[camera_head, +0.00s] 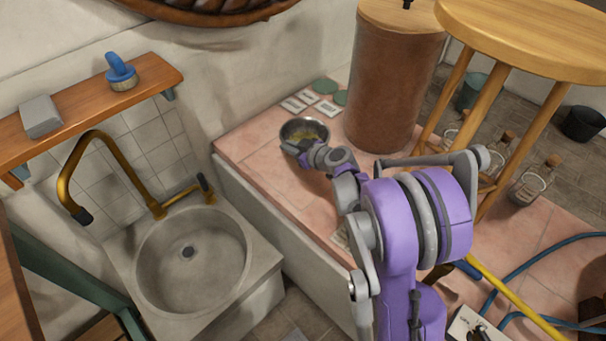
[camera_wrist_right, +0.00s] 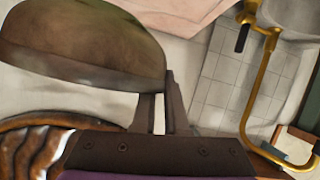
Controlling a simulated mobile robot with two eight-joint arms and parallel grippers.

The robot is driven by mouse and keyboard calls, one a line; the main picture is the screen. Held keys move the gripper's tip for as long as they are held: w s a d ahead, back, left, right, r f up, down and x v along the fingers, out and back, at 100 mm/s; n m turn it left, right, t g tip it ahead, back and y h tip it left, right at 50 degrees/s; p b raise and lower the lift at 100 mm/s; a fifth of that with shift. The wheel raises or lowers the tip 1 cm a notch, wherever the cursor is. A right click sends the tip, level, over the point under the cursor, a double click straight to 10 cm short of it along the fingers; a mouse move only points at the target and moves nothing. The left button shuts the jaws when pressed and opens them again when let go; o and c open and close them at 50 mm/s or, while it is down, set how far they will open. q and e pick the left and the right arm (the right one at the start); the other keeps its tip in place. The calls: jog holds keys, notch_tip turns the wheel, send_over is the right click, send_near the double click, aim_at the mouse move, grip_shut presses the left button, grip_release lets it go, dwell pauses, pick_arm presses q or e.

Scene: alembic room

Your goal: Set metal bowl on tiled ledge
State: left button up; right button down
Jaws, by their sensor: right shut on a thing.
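The metal bowl (camera_head: 308,128), small and round with a yellowish inside, is at the far part of the pink tiled ledge (camera_head: 258,143). In the right wrist view the bowl (camera_wrist_right: 80,45) is large at the upper left. My right gripper (camera_head: 298,149) is shut on the bowl's near rim; its dark fingers (camera_wrist_right: 167,103) also show in the wrist view. The bowl looks roughly level over the tiles. I cannot tell whether its base touches them. The gripper partly hides its near side. My left gripper is not in view.
A tall brown cylinder (camera_head: 392,85) stands right of the bowl, near a wooden stool (camera_head: 530,40). A sink (camera_head: 190,260) with a brass tap (camera_head: 100,140) is at left. Tiles left of the bowl are bare.

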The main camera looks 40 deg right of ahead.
jog(key=shift+d+f, duration=0.35)
jog(key=shift+f, duration=0.1)
notch_tip(320, 180, down, 9)
jog(key=b, duration=0.3)
jog(key=shift+b, duration=0.3)
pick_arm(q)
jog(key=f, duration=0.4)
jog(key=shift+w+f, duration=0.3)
pick_arm(e)
jog(key=c, duration=0.9)
grip_release()
jog(key=shift+r, duration=0.1)
